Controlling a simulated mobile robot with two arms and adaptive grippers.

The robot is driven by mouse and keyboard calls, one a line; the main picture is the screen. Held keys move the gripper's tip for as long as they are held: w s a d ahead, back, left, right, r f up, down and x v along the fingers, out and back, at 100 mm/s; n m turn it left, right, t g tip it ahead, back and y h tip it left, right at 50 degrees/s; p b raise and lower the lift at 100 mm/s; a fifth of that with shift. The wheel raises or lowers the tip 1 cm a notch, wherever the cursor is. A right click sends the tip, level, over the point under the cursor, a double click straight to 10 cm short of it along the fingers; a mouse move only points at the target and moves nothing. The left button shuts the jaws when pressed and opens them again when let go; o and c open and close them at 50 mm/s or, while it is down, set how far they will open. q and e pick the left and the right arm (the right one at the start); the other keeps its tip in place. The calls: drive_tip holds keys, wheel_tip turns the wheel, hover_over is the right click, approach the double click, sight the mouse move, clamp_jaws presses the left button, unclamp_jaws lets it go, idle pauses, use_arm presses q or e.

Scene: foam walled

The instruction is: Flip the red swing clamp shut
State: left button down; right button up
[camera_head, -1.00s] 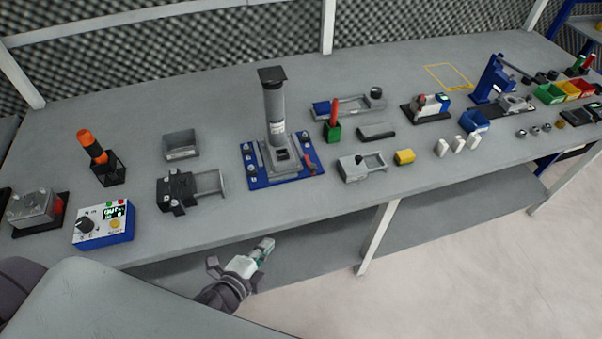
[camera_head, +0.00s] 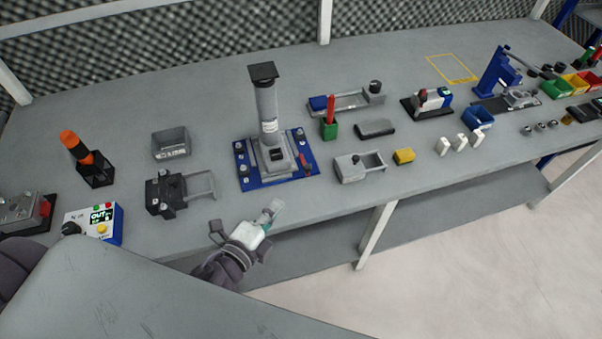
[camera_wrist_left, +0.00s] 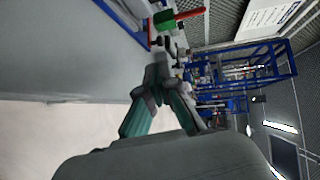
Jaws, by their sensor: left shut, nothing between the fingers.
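The red swing clamp (camera_head: 307,165) is a small red piece at the right front part of the blue base plate (camera_head: 256,181). A grey column with a black top (camera_head: 267,110) stands on this plate. The clamp is too small to tell its exact angle. My left gripper (camera_head: 275,208) is shut and empty, over the front edge of the bench, in front of the plate and a little left of the clamp. Its closed fingers show in the left wrist view (camera_wrist_left: 160,72). My right gripper is not in view.
A dark clamp fixture (camera_head: 166,194) stands at left. The bench front (camera_head: 320,202) is bare.

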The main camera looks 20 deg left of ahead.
sight(305, 170)
use_arm(q)
drive_tip(key=p+x, duration=0.2)
drive_tip(key=x, duration=0.9)
drive_tip(key=shift+w, duration=0.1)
drive_tip(key=shift+w+d+f, duration=0.1)
drive_tip(key=shift+w+f, duration=0.05)
drive_tip(key=shift+w, duration=0.45)
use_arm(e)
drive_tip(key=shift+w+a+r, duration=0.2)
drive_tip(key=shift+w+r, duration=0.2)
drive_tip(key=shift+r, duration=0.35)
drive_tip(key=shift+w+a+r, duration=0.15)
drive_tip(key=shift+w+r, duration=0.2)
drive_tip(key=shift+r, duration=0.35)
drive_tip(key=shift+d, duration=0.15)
